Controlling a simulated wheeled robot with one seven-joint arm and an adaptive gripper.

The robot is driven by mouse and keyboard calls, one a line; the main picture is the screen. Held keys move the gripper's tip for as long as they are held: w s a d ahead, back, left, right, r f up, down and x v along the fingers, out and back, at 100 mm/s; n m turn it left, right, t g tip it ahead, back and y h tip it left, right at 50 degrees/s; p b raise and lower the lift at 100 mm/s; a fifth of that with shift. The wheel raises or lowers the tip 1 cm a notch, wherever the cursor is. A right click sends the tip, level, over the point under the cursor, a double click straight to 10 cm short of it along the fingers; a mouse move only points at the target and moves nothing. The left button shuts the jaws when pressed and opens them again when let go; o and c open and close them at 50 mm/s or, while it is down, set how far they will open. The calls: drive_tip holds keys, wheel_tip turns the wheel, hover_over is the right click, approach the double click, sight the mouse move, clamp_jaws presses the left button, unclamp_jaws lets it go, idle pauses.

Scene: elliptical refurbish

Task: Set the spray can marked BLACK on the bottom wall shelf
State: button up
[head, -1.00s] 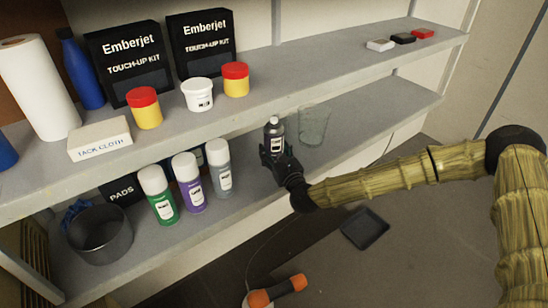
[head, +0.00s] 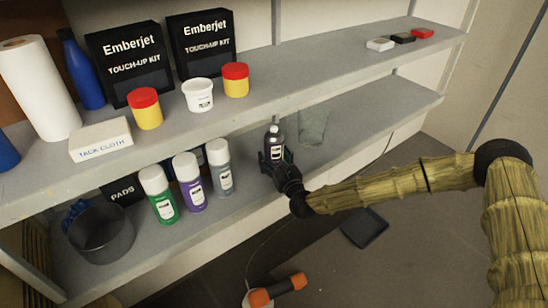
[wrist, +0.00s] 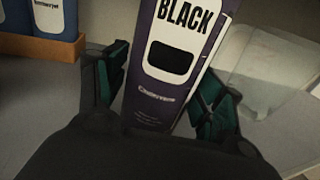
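The BLACK spray can (head: 274,141) stands upright over the bottom wall shelf (head: 340,123), right of the other cans. Its foot is hidden by my gripper in the head view, but it appears to rest on the shelf. In the wrist view the BLACK can (wrist: 172,65) shows its dark purple body and white label. My gripper (head: 275,160) reaches in from the front. In the wrist view my gripper's fingers (wrist: 160,92) are on both sides of the can, with slim gaps showing beside it, so they look open around it.
Green (head: 158,195), purple (head: 189,182) and grey (head: 220,168) spray cans stand left on the bottom shelf. A clear container (head: 313,125) stands close behind and right of the BLACK can. The upper shelf (head: 330,70) overhangs behind. The bottom shelf's right end is bare.

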drive_tip(key=shift+r, duration=0.1)
idle(0.3)
drive_tip(key=b+v, duration=0.1)
drive_tip(key=v, duration=1.1)
